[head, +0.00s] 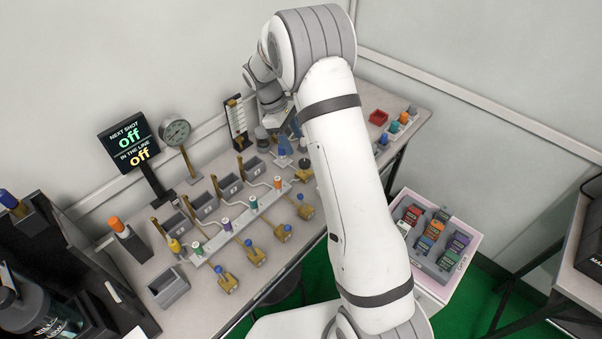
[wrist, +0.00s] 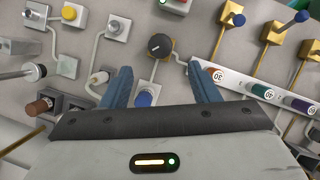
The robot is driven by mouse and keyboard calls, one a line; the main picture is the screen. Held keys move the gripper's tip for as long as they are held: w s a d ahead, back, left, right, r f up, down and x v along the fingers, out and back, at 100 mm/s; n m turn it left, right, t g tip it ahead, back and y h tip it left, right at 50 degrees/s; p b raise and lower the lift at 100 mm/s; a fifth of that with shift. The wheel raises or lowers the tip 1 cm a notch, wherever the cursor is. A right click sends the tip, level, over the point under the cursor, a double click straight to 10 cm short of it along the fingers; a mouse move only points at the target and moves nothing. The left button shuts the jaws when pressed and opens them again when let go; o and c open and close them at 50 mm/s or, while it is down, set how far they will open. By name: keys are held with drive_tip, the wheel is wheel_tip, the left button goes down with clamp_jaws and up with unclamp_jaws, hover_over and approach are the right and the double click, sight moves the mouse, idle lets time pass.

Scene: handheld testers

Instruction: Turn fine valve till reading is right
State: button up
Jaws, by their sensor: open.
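My gripper (wrist: 160,68) is open, its two blue fingers apart with nothing between their tips. A blue-topped part (wrist: 145,97) lies between the fingers, partly hidden by my gripper. In the head view my gripper is over the back of the bench, partly hidden by my arm. A round gauge (head: 175,132) stands on a post; its reading is too small to make out. A black display (head: 130,144) reads "NEXT SHOT off, IN THE LINE off".
A manifold (wrist: 240,85) with coloured, numbered caps runs right of the fingers. Several brass valves (head: 228,279) line the bench front. Grey bins (head: 170,287) and an orange-capped holder (head: 128,240) stand left. A pink crate (head: 400,199) of coloured boxes stands right of my arm.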

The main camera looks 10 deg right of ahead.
sight(302, 161)
drive_tip(key=p+x, duration=0.1)
drive_tip(key=x, duration=0.6)
drive_tip(key=shift+s+f, duration=0.15)
drive_tip(key=shift+f, duration=0.2)
drive_tip(key=c, duration=1)
